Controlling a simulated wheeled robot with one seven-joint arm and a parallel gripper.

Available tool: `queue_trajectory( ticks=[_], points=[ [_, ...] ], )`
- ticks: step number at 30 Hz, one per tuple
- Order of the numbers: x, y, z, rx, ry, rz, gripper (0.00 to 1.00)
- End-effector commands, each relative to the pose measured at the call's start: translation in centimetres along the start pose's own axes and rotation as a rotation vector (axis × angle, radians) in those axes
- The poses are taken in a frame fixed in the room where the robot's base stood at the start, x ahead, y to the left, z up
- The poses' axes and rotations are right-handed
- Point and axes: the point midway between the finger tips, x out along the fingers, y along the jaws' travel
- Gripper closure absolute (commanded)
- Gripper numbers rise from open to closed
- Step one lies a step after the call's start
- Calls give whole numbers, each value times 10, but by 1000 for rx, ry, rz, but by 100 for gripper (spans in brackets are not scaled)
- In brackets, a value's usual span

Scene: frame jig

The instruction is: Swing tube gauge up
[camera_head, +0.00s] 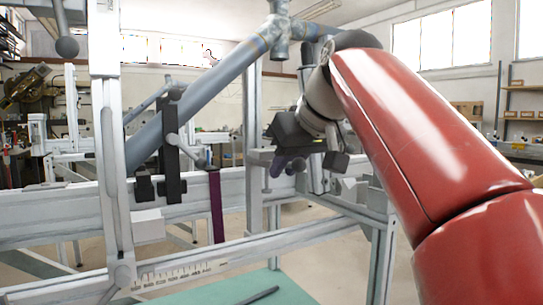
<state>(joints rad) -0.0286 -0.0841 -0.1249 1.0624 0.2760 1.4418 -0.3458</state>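A thick blue-grey tube (205,92) slants up from the left to a lugged joint (277,30) at top centre. It rests on the frame jig (60,213), and a black clamp block (171,150) stands at its lower part. A slotted pale upright arm (110,170) stands at left, in front of the tube's lower end. No part is clearly marked as the tube gauge, so I cannot tell which one it is. My gripper (293,165) is dark and points down near the jig's right end, right of the tube. Its fingers are small and partly hidden, and I cannot tell what they touch.
My red arm fills the right side and hides what is behind it. A pale lower rail with scale marks (185,274) runs below the jig. A purple strip (216,208) hangs at the main beam. A dark rod (258,296) lies on the green surface (220,293).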

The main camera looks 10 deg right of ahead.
Motion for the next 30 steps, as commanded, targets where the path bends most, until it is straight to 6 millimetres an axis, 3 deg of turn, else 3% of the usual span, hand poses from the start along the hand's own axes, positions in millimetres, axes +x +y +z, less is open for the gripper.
queue_trajectory(
  ticks=[1, 4, 21, 30],
  points=[
    [0, 0, 0, 0, 0, 0, 87],
    [0, 0, 0, 0, 0, 0, 100],
    [-16, 0, -20, 0, 4, 1, 100],
    [-16, 0, -20, -1, 4, 1, 100]
  ],
)
